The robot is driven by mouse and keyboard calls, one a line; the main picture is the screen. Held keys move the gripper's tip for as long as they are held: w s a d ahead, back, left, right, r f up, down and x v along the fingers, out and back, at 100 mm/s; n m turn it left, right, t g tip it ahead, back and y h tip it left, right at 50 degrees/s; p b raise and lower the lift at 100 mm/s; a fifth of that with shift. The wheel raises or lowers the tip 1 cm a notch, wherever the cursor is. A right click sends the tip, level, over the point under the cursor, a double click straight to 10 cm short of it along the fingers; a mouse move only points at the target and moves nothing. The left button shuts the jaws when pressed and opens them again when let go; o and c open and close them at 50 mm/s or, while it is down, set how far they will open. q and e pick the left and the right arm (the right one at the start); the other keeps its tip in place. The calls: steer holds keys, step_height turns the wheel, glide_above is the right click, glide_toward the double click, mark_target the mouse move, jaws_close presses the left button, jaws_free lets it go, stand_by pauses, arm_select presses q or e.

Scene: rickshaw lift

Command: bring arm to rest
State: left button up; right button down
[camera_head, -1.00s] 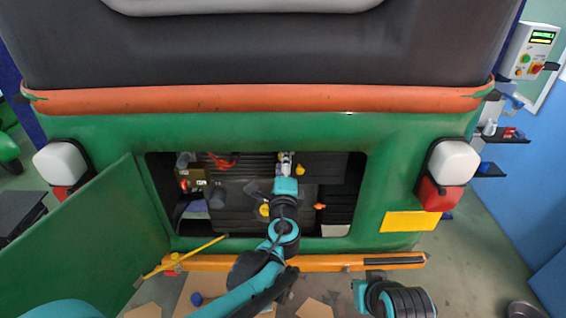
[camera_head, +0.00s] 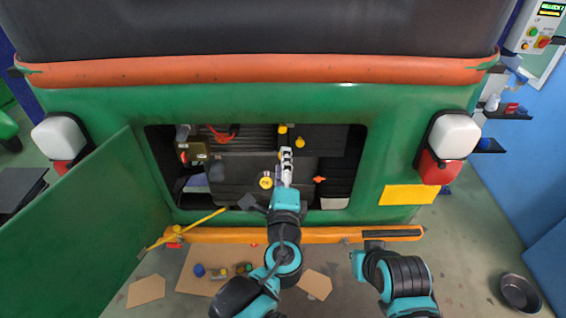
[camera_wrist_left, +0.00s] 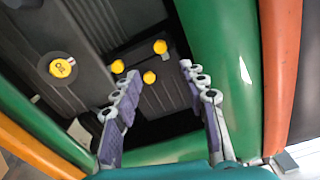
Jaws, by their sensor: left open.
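My left gripper (camera_head: 286,163) is in front of the open engine bay of the green rickshaw (camera_head: 230,108) in the head view. Its two fingers stand apart with nothing between them in the left wrist view (camera_wrist_left: 162,100). Yellow caps (camera_wrist_left: 149,77) show beyond the fingers, inside the bay. A larger round yellow cap (camera_wrist_left: 61,68) is off to the left there; it also shows in the head view (camera_head: 265,182). My right arm (camera_head: 395,278) is at the bottom right of the head view; its gripper is not visible.
The green hatch door (camera_head: 75,215) hangs open at the left. An orange bumper (camera_head: 210,234) runs below the bay. Cardboard pieces (camera_head: 146,291) and small parts lie on the floor. A dark bowl (camera_head: 519,291) lies at the right. A control box (camera_head: 541,28) is at the upper right.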

arm_select(q)
steer(key=s+a+f+n+g+y+b, duration=0.25)
steer(key=a+f+n, duration=0.25)
steer(key=a, duration=0.3)
steer(key=s+a+f+n+g+y+b, duration=0.1)
steer(key=a+f+n+g, duration=0.2)
steer(key=a+f+n, duration=0.35)
steer(key=s+a+f+n+g+h+b, duration=0.2)
steer(key=s+f+n+g, duration=0.3)
steer(key=s+f+n, duration=0.4)
steer(key=s+a+h, duration=0.1)
steer(key=s, duration=0.2)
steer(key=shift+s+a+b, duration=0.15)
steer(key=shift+a+b, duration=0.1)
steer(key=shift+b, duration=0.05)
steer(key=shift+h, duration=0.25)
